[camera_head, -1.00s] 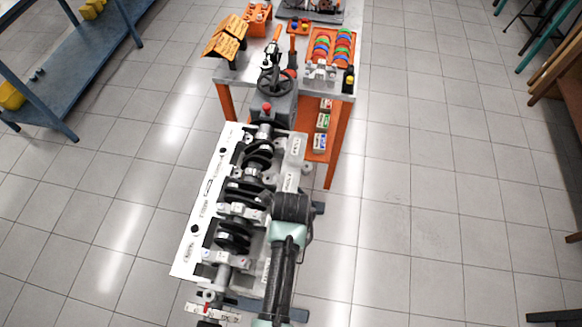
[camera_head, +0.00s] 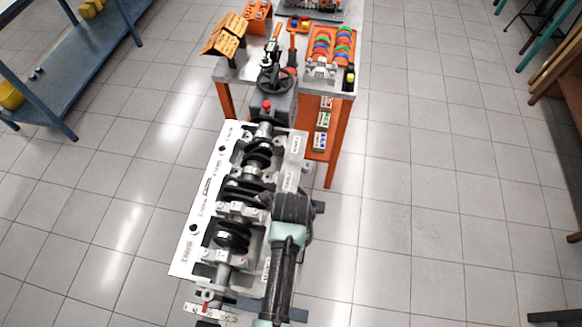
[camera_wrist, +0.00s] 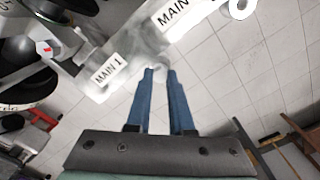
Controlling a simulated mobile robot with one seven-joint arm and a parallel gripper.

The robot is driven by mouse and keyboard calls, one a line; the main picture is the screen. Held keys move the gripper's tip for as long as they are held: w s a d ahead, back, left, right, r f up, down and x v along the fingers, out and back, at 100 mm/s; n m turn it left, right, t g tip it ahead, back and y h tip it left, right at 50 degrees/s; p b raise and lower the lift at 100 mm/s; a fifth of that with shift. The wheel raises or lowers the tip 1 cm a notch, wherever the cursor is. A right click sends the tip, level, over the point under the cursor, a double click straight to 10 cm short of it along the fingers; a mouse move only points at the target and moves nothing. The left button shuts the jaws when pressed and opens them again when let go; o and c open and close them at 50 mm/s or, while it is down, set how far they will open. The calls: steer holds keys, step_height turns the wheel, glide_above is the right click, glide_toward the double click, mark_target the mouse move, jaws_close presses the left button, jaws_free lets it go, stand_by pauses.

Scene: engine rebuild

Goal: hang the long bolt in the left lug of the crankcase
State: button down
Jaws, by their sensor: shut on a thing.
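The crankcase (camera_head: 289,172) is a long pale grey casting below the workbench, with the dark crankshaft (camera_head: 233,236) lying in it. In the wrist view the crankcase edge (camera_wrist: 130,62) bears "MAIN 1" labels, and a ring-shaped lug (camera_wrist: 241,8) shows at the top. I cannot tell which side's lug that is. My gripper (camera_wrist: 161,72) has two blue fingers, close together, with their tips beside the crankcase edge. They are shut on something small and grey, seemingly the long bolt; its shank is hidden. In the head view my arm covers the fingertips and the crankcase's right side.
A workbench (camera_head: 228,74) stands beyond the crankcase, with a handwheel fixture (camera_head: 275,80), orange trays (camera_head: 330,45) and small parts. A blue shelf (camera_head: 85,70) is at the far left, and wooden furniture (camera_head: 560,75) at the right. The tiled floor right of the crankcase is clear.

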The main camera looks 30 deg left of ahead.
steer(key=shift+f+b, duration=0.55)
steer(key=shift+f, duration=0.3)
steer(key=c, duration=1)
jaws_free()
steer(key=shift+c, duration=0.2)
steer(key=shift+r+p, duration=0.3)
steer(key=shift+p, duration=0.05)
steer(key=shift+r+p, duration=0.35)
steer(key=shift+p, duration=0.05)
steer(key=shift+r+p, duration=0.9)
steer(key=shift+p, duration=0.15)
steer(key=o, duration=0.6)
steer(key=shift+c, duration=0.2)
